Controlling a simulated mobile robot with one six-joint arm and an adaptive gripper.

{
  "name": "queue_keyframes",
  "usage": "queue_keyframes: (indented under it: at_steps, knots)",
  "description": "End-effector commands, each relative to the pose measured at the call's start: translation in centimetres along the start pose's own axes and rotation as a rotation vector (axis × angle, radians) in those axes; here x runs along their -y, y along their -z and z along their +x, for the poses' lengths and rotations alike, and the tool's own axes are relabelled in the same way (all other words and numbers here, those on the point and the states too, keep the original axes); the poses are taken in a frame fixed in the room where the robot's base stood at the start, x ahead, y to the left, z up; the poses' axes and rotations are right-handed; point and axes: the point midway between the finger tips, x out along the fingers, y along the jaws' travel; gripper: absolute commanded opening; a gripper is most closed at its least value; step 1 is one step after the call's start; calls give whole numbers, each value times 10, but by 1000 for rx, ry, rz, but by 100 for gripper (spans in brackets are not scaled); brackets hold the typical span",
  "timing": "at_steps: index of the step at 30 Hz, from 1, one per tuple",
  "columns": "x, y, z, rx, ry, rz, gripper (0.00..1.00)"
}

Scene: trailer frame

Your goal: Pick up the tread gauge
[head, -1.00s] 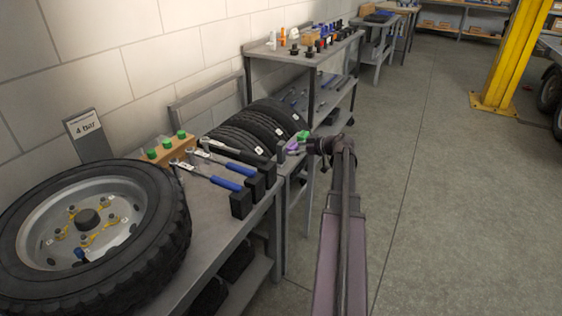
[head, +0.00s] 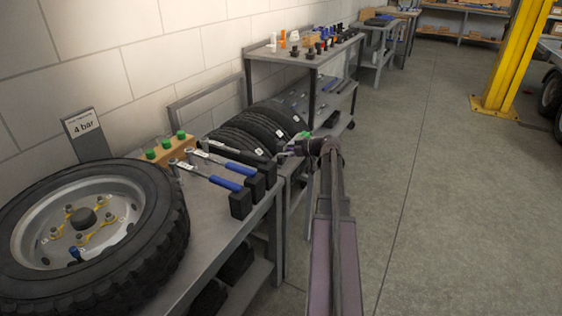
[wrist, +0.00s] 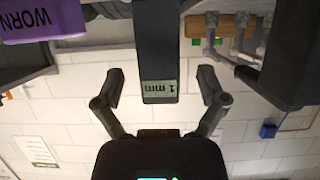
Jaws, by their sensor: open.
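A dark upright block with a pale green panel reading "1 mm", apparently the tread gauge (wrist: 160,60), fills the upper middle of the wrist view, which is upside down. My gripper (wrist: 161,78) is open, with one finger on each side of the block and a visible gap at both. In the head view my gripper (head: 288,152) is small and dark at the end of the bench, beside the tyres. The gauge is hard to make out there.
A purple block marked "WORN" (wrist: 40,18) is left in the wrist view. Tyres (head: 250,135) with white tags stand behind my gripper. Blue-handled wrenches (head: 222,168) lie nearby on the bench, with a large wheel (head: 150,235) at left.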

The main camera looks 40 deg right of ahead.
Motion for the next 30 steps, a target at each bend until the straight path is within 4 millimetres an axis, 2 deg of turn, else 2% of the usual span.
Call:
queue_keyframes:
  at_steps: [1,6,23,30]
  knots:
    - [0,-2,7,0,2,-1,91]
    - [-1,0,16,0,-1,1,91]
    - [-1,0,15,0,-2,1,91]
    - [-1,0,15,0,-2,1,20]
